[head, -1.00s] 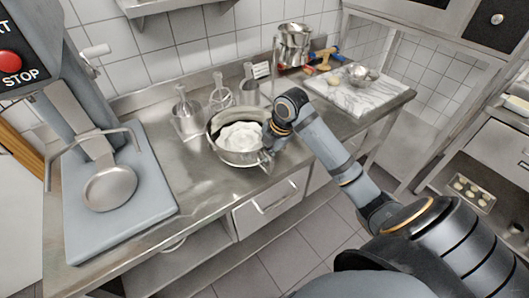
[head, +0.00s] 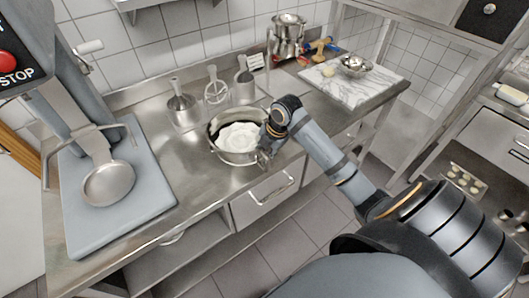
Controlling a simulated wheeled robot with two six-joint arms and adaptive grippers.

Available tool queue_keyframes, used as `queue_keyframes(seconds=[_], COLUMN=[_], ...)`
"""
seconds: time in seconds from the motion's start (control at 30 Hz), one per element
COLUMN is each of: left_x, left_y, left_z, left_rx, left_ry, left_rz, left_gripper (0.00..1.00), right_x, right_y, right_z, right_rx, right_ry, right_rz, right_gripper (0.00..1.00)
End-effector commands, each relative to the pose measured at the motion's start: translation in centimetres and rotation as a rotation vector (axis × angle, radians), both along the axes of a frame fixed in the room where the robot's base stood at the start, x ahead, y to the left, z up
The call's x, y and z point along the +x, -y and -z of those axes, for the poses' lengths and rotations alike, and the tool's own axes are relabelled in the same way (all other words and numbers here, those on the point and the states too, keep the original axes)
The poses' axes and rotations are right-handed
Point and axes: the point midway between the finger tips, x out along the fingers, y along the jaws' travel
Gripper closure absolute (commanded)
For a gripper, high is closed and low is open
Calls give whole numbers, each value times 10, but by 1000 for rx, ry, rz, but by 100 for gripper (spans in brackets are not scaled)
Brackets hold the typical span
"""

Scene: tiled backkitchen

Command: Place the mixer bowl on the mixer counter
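The mixer bowl (head: 229,154) is a steel bowl with white contents. It stands on, or just above, the steel counter (head: 190,192), right of the mixer; I cannot tell if it touches. My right gripper (head: 264,158) is at the bowl's right rim. Its fingers are small and partly hidden by the wrist, so I cannot tell whether they are closed on the rim. The mixer (head: 88,225) has a grey-blue base and a round steel plate on its support arm at the left. My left gripper is not in view.
Steel containers with a funnel and whisk (head: 214,92) stand behind the bowl. A marble board (head: 353,88) with a small steel bowl (head: 355,66) lies at the right, near stacked pots (head: 287,38). The counter between bowl and mixer is clear. A drawer (head: 266,194) is below.

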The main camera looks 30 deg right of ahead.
Motion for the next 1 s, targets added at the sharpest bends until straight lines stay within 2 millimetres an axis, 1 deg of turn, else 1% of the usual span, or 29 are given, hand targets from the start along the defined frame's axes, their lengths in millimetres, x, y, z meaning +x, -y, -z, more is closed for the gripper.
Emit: queue_keyframes(seconds=[0.13, 0.27, 0.37, 0.5, 0.6, 0.7, 0.83, 1.0], left_x=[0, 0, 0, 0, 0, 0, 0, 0], left_y=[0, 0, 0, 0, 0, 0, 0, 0], left_z=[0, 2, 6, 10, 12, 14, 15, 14], left_rx=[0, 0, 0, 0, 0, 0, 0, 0], left_ry=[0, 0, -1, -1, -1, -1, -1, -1], left_rz=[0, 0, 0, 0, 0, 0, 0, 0], left_gripper=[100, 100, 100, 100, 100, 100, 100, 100], right_x=[0, -2, -8, -18, -24, -29, -32, -33], right_y=[0, 3, 6, 11, 13, 14, 15, 15], right_z=[-1, -13, -34, -68, -89, -104, -115, -117], right_rx=[0, -4, -8, -9, -8, -5, -2, 0], right_ry=[0, 4, 6, 5, 4, 3, 1, 0], right_rz=[0, -2, -1, -1, 0, 1, 1, 1], right_gripper=[72, 72, 72, 72, 72, 72, 72, 72])
